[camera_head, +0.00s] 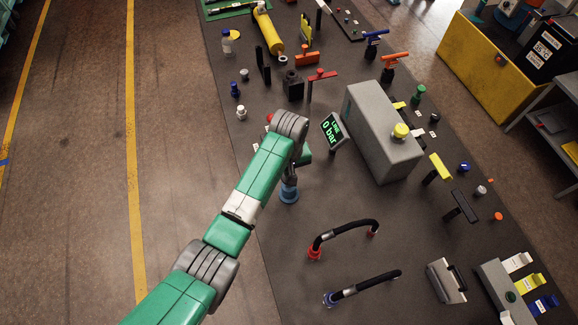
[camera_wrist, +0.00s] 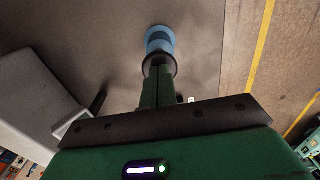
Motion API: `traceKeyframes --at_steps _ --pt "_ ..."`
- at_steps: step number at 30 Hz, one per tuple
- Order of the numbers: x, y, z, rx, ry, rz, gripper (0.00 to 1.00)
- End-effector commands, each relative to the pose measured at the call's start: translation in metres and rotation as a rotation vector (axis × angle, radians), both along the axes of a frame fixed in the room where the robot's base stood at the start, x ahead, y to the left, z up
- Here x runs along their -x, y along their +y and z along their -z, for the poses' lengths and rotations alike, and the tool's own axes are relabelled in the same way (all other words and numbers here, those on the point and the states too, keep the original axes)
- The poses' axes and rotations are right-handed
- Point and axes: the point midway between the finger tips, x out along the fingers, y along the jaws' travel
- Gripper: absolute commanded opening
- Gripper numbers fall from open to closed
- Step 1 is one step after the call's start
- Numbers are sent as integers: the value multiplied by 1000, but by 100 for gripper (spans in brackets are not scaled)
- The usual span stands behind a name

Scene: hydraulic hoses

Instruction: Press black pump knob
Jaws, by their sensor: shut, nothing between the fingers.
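The pump shows in the wrist view as a blue cylinder (camera_wrist: 158,37) with a dark round knob (camera_wrist: 174,61) at its near end. In the head view the blue pump body (camera_head: 289,191) stands on the dark table, just below my gripper (camera_head: 291,172). In the wrist view my gripper (camera_wrist: 159,75) is shut and empty. Its fingertips overlap the knob and hide part of it. I cannot tell whether they touch it.
A grey box with a yellow knob (camera_head: 400,131) stands to the right, beside a tilted display (camera_head: 332,129) reading 0 bar. Two black hoses (camera_head: 345,230) (camera_head: 366,286) lie below. Open table surface surrounds the pump on its lower side.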

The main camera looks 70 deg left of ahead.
Motion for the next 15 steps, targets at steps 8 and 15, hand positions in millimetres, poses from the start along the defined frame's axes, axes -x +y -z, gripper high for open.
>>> traceKeyframes --at_steps 8,15 --pt "0 0 1 0 0 0 0" --pt "-1 -1 30 2 0 0 0"
